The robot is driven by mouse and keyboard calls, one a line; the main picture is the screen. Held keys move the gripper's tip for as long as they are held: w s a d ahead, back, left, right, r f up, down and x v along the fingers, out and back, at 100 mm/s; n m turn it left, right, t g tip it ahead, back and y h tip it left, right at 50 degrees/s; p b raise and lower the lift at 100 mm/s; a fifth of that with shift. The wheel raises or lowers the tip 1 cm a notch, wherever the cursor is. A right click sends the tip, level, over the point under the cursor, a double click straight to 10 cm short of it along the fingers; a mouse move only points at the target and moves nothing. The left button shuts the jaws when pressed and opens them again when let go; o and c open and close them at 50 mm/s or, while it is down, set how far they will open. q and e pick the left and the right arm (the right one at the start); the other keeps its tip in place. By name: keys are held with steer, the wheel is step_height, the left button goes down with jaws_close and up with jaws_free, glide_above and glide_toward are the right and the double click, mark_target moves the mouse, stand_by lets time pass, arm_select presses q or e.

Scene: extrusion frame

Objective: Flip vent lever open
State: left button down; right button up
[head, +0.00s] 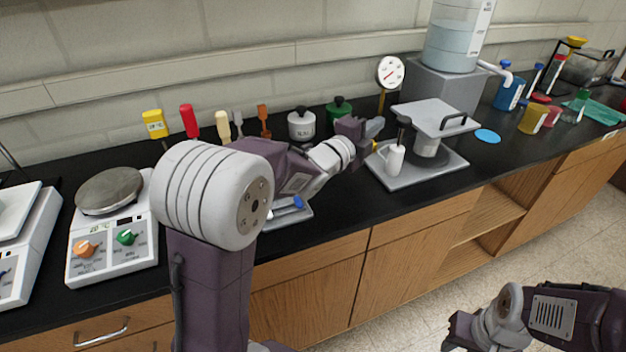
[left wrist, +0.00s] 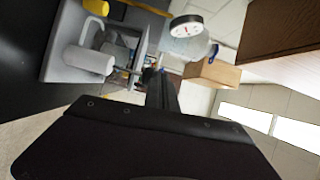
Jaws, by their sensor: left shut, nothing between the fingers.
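The grey apparatus (head: 427,172) stands on the black bench, with a raised flat plate (head: 432,117), a white cylinder (head: 394,160) and a small yellow part at its back left corner. I cannot tell for certain which part is the vent lever. My left gripper (head: 374,128) is shut and empty near that back left corner, close to the yellow part; contact cannot be made out. In the left wrist view the white cylinder (left wrist: 88,60) and a yellow piece (left wrist: 96,7) show at upper left. My right gripper (head: 456,332) is low at the front, its fingers unclear.
A dial gauge (head: 390,72) on a yellow post stands behind the apparatus, with a water tank (head: 455,45) on a grey block (head: 445,88). A lidded white jar (head: 301,124) and a green jar (head: 339,109) stand behind my left arm. A blue disc (head: 487,136) lies to the right.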

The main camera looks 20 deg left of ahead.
arm_select(q)
step_height(320, 180, up, 3)
steer(key=s+a+n+g+y+p, duration=0.2)
steer(key=n+p, duration=0.1)
steer(key=p, duration=0.4)
steer(key=s+a+f+n+g+y+p, duration=0.1)
steer(key=s+f+n+g+p, duration=0.3)
steer(key=s, duration=0.6)
steer(key=s+a+f+n+g+y+p, duration=0.2)
steer(key=s+f+n+g+p, duration=0.3)
steer(key=s+n, duration=0.4)
steer(key=shift+s+a+f+g+y, duration=0.3)
steer(key=shift+s+a+f+g, duration=0.25)
steer(key=shift+a, duration=0.2)
steer(key=shift+w, duration=0.1)
